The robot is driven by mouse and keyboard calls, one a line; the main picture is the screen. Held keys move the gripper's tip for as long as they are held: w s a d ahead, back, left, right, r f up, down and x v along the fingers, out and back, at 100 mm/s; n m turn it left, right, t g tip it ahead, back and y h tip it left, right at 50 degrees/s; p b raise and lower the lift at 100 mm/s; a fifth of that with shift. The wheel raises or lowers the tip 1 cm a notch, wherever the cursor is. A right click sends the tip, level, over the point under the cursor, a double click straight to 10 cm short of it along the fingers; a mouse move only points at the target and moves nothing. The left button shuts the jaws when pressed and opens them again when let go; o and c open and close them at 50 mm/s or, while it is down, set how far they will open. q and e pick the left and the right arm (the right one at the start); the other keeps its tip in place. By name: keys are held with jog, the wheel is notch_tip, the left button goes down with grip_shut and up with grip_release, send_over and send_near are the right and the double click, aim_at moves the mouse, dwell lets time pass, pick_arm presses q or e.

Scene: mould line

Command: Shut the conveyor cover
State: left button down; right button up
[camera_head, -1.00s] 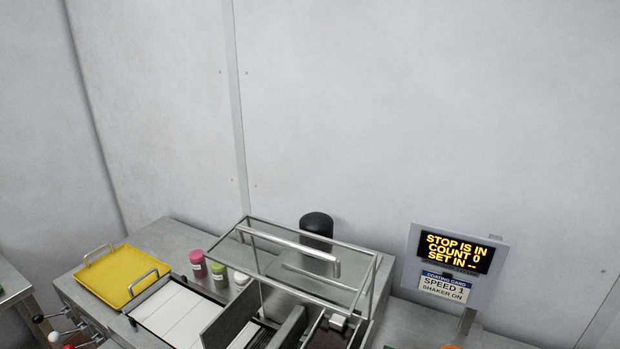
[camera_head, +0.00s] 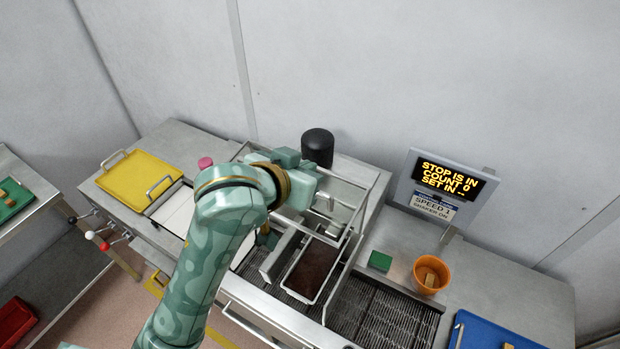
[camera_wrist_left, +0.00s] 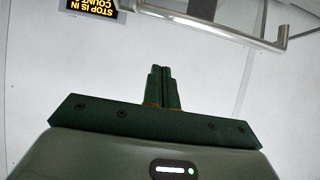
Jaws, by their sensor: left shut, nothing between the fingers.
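The conveyor cover (camera_head: 359,219) is a frame of metal tubes with clear panels. It stands raised over the conveyor (camera_head: 385,315), its upper part partly hidden behind my left arm. My left gripper (camera_head: 308,181) is at the cover's upper part in the head view; its fingertips are hard to make out there. In the left wrist view the fingers (camera_wrist_left: 161,82) are shut together with nothing between them. A metal bar (camera_wrist_left: 215,22) of the cover crosses the top right of that view, apart from the fingertips. My right gripper is not in view.
A dark-filled tray (camera_head: 311,268) lies under the cover. A black cylinder (camera_head: 318,146) stands behind it. An orange cup (camera_head: 431,274), a green block (camera_head: 380,261) and the display (camera_head: 446,180) are to the right. A yellow tray (camera_head: 140,182) is at the left.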

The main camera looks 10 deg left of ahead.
pick_arm(q)
jog(key=x, duration=0.6)
jog(key=shift+s+a+f, duration=0.2)
jog(key=shift+s+f, duration=0.3)
jog(key=shift+f, duration=0.05)
jog(key=shift+s+a+f, duration=0.2)
jog(key=shift+s+f, duration=0.3)
jog(key=shift+s, duration=0.05)
jog(key=shift+s+a+f, duration=0.2)
jog(key=shift+s, duration=0.25)
jog(key=shift+w, duration=0.1)
jog(key=shift+d+f, duration=0.1)
